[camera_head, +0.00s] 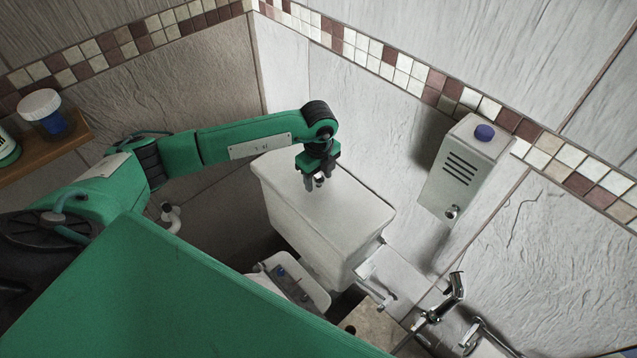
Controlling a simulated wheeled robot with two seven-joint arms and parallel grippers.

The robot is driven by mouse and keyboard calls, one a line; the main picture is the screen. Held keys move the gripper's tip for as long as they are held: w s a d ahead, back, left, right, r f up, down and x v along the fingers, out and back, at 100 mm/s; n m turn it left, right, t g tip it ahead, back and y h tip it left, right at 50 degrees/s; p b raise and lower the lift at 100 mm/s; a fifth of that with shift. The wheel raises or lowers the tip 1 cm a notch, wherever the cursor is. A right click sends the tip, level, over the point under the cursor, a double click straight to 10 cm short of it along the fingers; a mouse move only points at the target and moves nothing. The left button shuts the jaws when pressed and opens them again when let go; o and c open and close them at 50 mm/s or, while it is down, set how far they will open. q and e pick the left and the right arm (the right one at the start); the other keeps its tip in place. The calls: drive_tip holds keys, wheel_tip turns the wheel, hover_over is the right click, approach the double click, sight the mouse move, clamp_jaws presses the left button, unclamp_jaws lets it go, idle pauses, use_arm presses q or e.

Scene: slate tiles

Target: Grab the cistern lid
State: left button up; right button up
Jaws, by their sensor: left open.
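The white cistern lid (345,215) lies flat on top of the toilet cistern (305,245) in the middle of the view. My left gripper (314,187) points down over the back left part of the lid, with its fingers apart and nothing between them. I cannot tell whether the fingertips touch the lid or hover just above it. My left arm comes in from the left and bends down at the wrist. My right gripper does not show.
A white wall box (465,170) with slots and a blue-purple cap hangs right of the cistern. A wooden shelf (60,145) at the left holds a white-capped jar (45,112). A chrome tap (447,298) stands at the lower right. Tiled walls close in behind the cistern.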

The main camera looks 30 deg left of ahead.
use_arm(q)
drive_tip(key=shift+d+f, duration=0.1)
drive_tip(key=shift+f, duration=0.15)
clamp_jaws()
drive_tip(key=shift+w+r, duration=0.1)
drive_tip(key=shift+w, duration=0.05)
